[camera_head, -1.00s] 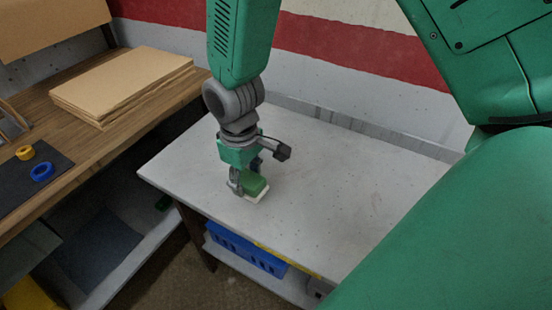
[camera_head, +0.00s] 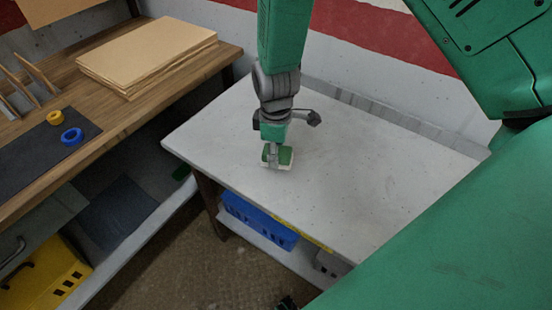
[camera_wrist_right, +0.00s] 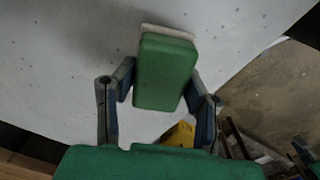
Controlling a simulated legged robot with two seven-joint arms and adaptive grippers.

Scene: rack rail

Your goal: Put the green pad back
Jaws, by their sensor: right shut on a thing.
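The green pad (camera_head: 286,156) is a small green block with a white layer on one side. My right gripper (camera_head: 276,155) is shut on it over the grey-white table (camera_head: 370,190), near the table's left front part. In the right wrist view the pad (camera_wrist_right: 165,72) sits between the two fingers of the right gripper (camera_wrist_right: 163,92), its white layer at the far side. I cannot tell whether the pad touches the tabletop. My left gripper is not in view.
A wooden bench (camera_head: 215,62) at the left holds a stack of brown boards (camera_head: 150,52), a dark mat (camera_head: 40,155), a yellow ring (camera_head: 55,117) and a blue ring (camera_head: 71,136). A blue crate (camera_head: 258,222) stands under the table. The tabletop right of my gripper is clear.

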